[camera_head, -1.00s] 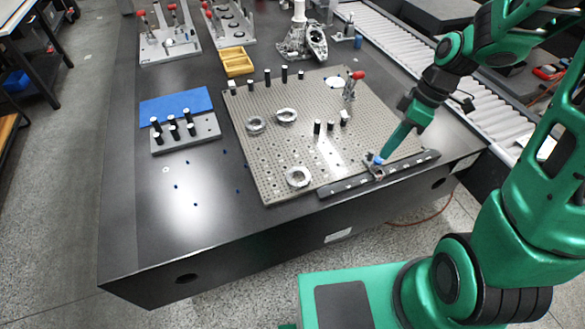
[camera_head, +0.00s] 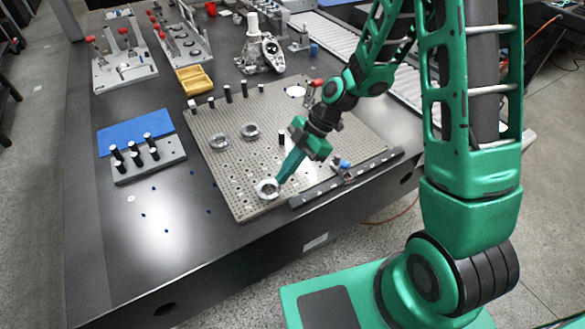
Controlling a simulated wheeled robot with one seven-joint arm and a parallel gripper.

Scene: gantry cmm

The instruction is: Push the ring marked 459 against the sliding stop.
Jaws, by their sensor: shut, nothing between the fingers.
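Three metal rings lie on the perforated grey plate (camera_head: 225,175): a front ring (camera_head: 266,190), a left ring (camera_head: 219,143) and a middle ring (camera_head: 250,131). No number is readable on them, so I cannot tell which is 459. The sliding stop, with a blue knob (camera_head: 344,163), sits on the dark rail (camera_head: 372,166) along the plate's front right edge. My gripper (camera_head: 279,180) is shut and empty, its tip low at the front ring's upper right side. I cannot tell whether it touches the ring. The front ring is left of the stop, with a gap between.
Dark pins stand along the plate's back edge (camera_head: 228,92), and another pin (camera_head: 281,137) stands near my arm. A red-handled clamp (camera_head: 316,84) is at the back right. A pin block (camera_head: 150,165) and blue mat (camera_head: 134,132) lie left of the plate.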

